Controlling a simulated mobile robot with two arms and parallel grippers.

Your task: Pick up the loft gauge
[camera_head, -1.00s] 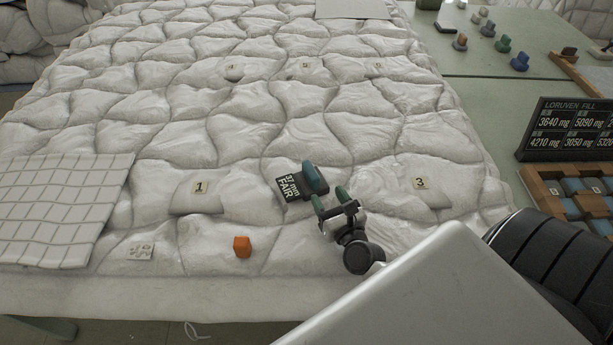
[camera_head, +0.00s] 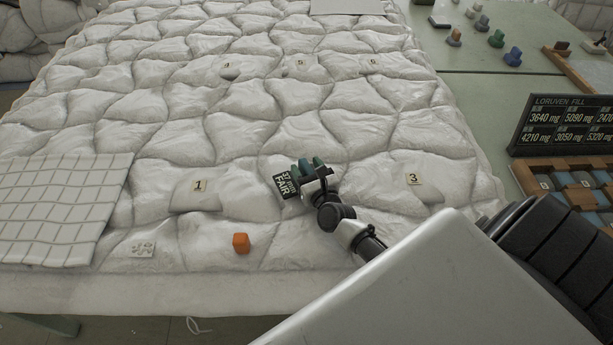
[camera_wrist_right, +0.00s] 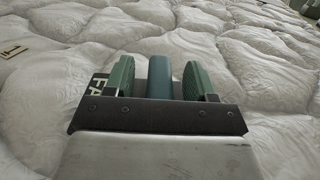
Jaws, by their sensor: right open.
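The loft gauge (camera_head: 287,184) stands on the quilted white duvet (camera_head: 240,140). It has a dark label reading "37 mm FAIR" and a teal-blue handle. My right gripper (camera_head: 312,170) is at it, with its green fingers on either side of the handle. In the right wrist view the blue handle (camera_wrist_right: 160,77) stands between the two open green fingers (camera_wrist_right: 159,78), with a narrow gap showing on each side. The lower part of the gauge is hidden behind my gripper there. My left gripper is not in view.
Number tags 1 (camera_head: 199,186) and 3 (camera_head: 414,179) lie on either side. A dark display board (camera_head: 570,124) and a wooden tray (camera_head: 520,178) stand at the right.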

